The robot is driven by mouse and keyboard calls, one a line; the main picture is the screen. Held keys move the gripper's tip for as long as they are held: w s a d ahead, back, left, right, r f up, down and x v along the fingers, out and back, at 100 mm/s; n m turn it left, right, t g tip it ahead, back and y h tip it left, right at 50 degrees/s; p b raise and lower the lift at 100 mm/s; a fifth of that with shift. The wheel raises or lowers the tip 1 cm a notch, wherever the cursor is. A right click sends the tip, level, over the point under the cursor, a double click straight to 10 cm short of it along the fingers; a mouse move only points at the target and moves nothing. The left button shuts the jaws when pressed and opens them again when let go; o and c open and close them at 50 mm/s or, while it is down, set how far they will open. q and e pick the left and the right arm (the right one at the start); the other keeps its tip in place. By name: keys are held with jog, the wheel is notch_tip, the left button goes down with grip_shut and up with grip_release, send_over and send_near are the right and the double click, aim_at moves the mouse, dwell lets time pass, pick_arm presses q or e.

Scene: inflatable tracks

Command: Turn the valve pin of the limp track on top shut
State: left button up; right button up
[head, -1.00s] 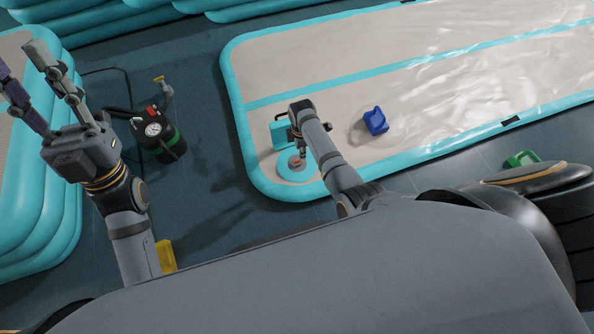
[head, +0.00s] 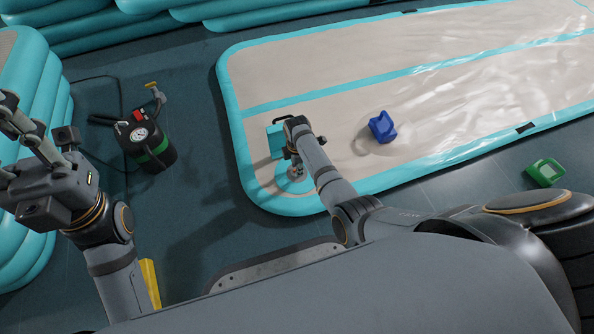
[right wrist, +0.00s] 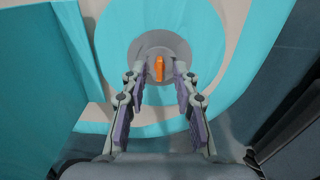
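The limp track (head: 330,90) is beige with teal edges, and its surface is wrinkled towards the right. At its near left corner is a round grey valve (right wrist: 172,50) on a teal patch. The orange valve pin (right wrist: 159,68) stands in the valve's middle, pointing lengthwise in the right wrist view. My right gripper (right wrist: 157,76) is open over the valve, its two fingers apart on either side of the pin, with gaps visible. In the head view my right gripper (head: 292,160) hides much of the valve. My left gripper (head: 12,135) is raised at the left edge, fingers spread, partly cut off.
A blue block-like object (head: 381,127) lies on the track, and a green one (head: 546,172) on the floor at right. A black pump with a gauge (head: 150,145) stands on the floor at left. Stacked teal tracks (head: 35,170) fill the left side.

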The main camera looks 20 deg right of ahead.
jog(key=shift+f, duration=0.1)
jog(key=shift+c, duration=0.5)
grip_shut()
